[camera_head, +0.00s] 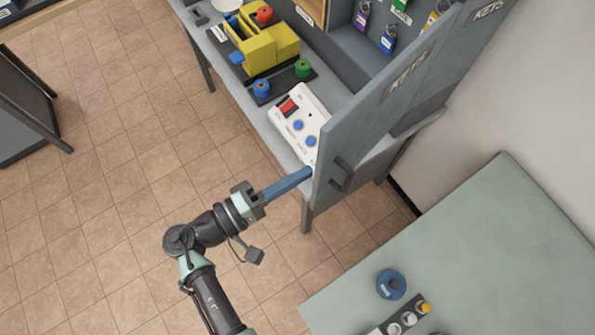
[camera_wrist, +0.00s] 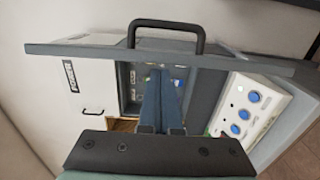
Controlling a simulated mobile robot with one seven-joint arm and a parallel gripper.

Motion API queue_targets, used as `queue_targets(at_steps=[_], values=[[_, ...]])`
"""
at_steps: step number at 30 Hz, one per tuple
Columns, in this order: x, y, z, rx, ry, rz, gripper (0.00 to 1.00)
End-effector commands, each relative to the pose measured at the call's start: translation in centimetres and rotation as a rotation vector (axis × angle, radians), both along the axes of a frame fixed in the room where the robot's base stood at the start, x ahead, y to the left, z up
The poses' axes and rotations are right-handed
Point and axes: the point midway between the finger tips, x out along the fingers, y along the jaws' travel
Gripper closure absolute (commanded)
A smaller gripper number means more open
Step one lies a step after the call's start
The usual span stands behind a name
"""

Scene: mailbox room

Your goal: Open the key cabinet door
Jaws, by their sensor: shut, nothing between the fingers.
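The grey key cabinet door (camera_head: 375,105) stands swung open in the head view, with a KEYS label and a dark handle (camera_head: 341,176) on its outer face. Key tags (camera_head: 388,40) hang inside the grey cabinet (camera_head: 352,42). In the wrist view the door (camera_wrist: 90,48) is a thin edge-on bar with the handle (camera_wrist: 165,25) beyond it. My gripper (camera_head: 308,173) is shut and empty. Its blue fingers reach the door's free edge on the inner side, away from the handle; they also show in the wrist view (camera_wrist: 158,75). I cannot tell whether they touch the door.
A white box with blue buttons (camera_head: 300,125) sits on the grey bench close to my fingers. A yellow block (camera_head: 262,45) and coloured knobs stand farther back. A green table (camera_head: 480,240) holds a blue round item (camera_head: 391,284) at lower right.

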Motion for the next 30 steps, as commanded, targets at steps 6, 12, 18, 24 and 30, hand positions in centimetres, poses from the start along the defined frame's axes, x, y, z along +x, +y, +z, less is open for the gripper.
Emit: queue_targets(at_steps=[6,12,18,24,30], values=[[-0.7,-0.8,0.2,-0.001,0.002,0.022,1.00],[-2.7,-3.0,0.3,-0.001,0.003,0.090,1.00],[-4.5,-5.4,0.1,0.000,0.002,0.169,1.00],[-6.4,-8.3,0.0,-0.001,0.003,0.205,1.00],[-7.1,-9.7,0.0,0.000,0.000,0.206,1.00]])
